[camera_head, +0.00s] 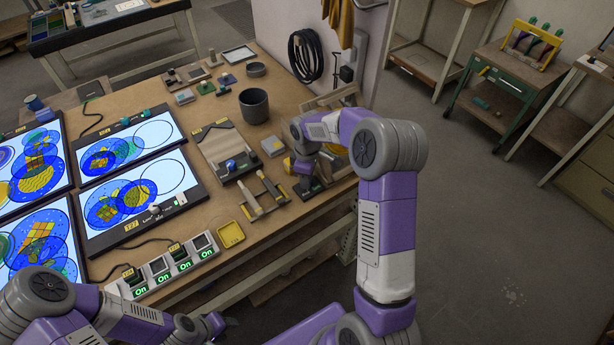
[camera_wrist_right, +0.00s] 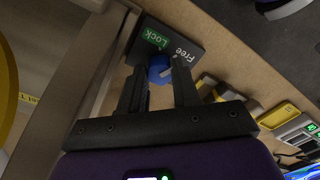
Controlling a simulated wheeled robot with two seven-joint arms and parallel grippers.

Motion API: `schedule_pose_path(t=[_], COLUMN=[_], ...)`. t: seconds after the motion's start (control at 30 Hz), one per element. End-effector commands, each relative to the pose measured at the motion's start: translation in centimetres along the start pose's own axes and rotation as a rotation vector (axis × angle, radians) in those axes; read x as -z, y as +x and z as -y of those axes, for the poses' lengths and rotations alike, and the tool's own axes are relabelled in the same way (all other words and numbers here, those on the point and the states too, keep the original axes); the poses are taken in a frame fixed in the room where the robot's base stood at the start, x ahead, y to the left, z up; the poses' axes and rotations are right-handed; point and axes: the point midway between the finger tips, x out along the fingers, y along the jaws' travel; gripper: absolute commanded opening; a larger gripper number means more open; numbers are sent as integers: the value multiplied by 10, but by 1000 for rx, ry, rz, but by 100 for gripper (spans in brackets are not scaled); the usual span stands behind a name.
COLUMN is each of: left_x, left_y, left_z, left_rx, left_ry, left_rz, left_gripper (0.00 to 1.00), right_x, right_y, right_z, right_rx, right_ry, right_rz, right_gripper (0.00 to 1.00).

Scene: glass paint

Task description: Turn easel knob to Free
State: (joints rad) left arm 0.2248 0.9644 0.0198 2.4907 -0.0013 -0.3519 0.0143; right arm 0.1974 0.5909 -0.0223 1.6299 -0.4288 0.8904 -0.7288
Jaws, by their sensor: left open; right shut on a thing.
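The blue easel knob (camera_wrist_right: 159,67) sits on a dark plate (camera_wrist_right: 184,48) marked "Lock" on green and "Free" in plain white letters. My right gripper (camera_wrist_right: 158,80) is shut on the knob, one dark finger on each side. A pale mark shows on the knob, but its exact pointing is unclear. In the head view my right gripper (camera_head: 307,184) is low at the table's right edge, by the wooden easel frame (camera_head: 345,93); the knob is hidden there. My left gripper (camera_head: 213,326) is open and empty at the bottom, off the table's front edge.
The wooden table (camera_head: 285,225) holds two brush-like tools (camera_head: 250,198), a yellow tray (camera_head: 230,234), a dark cup (camera_head: 254,105) and a power strip (camera_head: 165,267) with "On" lights. Lit panels (camera_head: 130,145) with coloured glass designs fill the left side. The floor at right is open.

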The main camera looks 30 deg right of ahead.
Motion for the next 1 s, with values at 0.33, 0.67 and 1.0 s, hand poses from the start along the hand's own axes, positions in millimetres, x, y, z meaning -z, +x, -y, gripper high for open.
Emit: schedule_pose_path(t=[0.33,0.67,1.0], left_x=[0,0,0], left_y=[0,0,0], left_z=[0,0,0], left_rx=[0,0,0], left_ry=[0,0,0], left_rz=[0,0,0], left_gripper=[43,43,43], right_x=[0,0,0], right_y=[0,0,0], right_z=[0,0,0], right_rx=[0,0,0], right_ry=[47,47,45], right_rz=[-1,-1,0], right_gripper=[1,37,57])
